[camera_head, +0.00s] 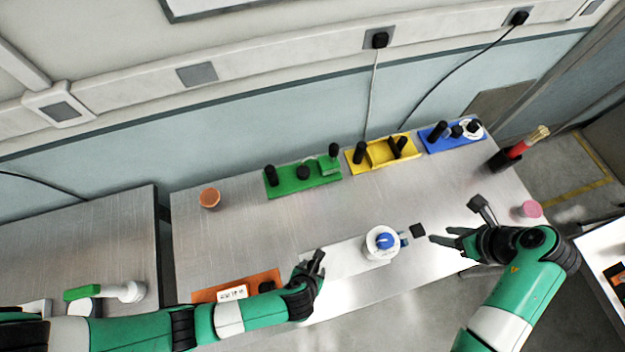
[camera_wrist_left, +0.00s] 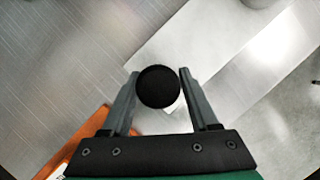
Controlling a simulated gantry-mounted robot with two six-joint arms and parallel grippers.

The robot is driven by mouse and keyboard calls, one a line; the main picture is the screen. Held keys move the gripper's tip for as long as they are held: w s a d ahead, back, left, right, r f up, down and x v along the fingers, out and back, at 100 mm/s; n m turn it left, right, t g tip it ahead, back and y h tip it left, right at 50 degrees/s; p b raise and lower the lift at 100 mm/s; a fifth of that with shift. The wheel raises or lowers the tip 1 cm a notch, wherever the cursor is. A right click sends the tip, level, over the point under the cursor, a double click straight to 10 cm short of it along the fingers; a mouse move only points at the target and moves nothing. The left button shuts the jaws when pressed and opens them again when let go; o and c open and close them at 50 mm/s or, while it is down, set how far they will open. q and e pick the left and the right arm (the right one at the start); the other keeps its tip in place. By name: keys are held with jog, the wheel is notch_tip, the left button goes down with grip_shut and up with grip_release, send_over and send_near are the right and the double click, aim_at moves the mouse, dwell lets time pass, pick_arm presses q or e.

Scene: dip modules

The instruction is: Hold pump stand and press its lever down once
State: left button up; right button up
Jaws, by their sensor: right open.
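The pump stand is a pale flat plate (camera_head: 343,262) with a white round body and blue cap (camera_head: 382,241) on it. My left gripper (camera_head: 315,262) is at the plate's left end. In the left wrist view its fingers close against both sides of a round black knob (camera_wrist_left: 158,87), over the pale plate (camera_wrist_left: 185,45). What lies under the knob is hidden. My right gripper (camera_head: 446,236) is open and empty, just right of the lever's black end, apart from it.
Green (camera_head: 290,183), yellow (camera_head: 377,165) and blue (camera_head: 432,146) modules line the table's back edge. An orange module (camera_head: 210,294) sits by my left forearm. A brown round piece (camera_head: 209,197) and a pink one (camera_head: 530,209) stand on the table.

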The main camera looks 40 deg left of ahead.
pick_arm(q)
grip_shut()
dwell(0.6)
